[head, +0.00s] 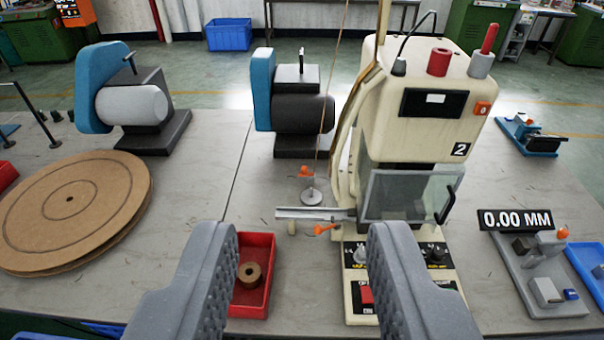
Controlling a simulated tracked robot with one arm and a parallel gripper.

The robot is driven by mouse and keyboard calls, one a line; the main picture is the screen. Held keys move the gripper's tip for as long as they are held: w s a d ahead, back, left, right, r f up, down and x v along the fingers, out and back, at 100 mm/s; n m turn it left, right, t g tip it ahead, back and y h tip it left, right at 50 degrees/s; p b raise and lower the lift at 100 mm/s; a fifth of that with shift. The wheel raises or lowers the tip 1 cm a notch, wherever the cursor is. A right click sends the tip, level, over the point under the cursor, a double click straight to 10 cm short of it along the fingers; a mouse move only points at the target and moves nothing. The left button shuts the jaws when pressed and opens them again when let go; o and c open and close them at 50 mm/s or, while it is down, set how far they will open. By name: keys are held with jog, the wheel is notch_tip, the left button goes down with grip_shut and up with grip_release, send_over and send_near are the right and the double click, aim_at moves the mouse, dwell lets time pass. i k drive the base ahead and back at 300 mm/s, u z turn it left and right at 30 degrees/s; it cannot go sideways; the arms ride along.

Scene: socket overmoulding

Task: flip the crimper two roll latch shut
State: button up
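Crimper two (425,65) is the cream machine marked "2", standing on the bench right of centre. A clear guard (405,196) with a black handle covers its front opening. A small orange lever (325,229) sits at the metal feed track (300,214) on its left side. A second orange lever (305,172) stands just behind the track, above a round metal disc. I cannot tell which of the two is the roll latch, or whether it is open or shut. My gripper (305,235) is open and empty, its two grey fingers wide apart in front of the track.
A red tray (265,246) holding a brown ring lies beside the left finger. A large cardboard reel (75,212) lies at left. Two blue-sided motor units (145,108) (292,110) stand behind. A gauge reading 0.00 MM (515,219) is at right. A thin strand hangs down to the track.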

aim_at(304, 168)
jog(key=i, duration=1.05)
jog(key=z, duration=0.1)
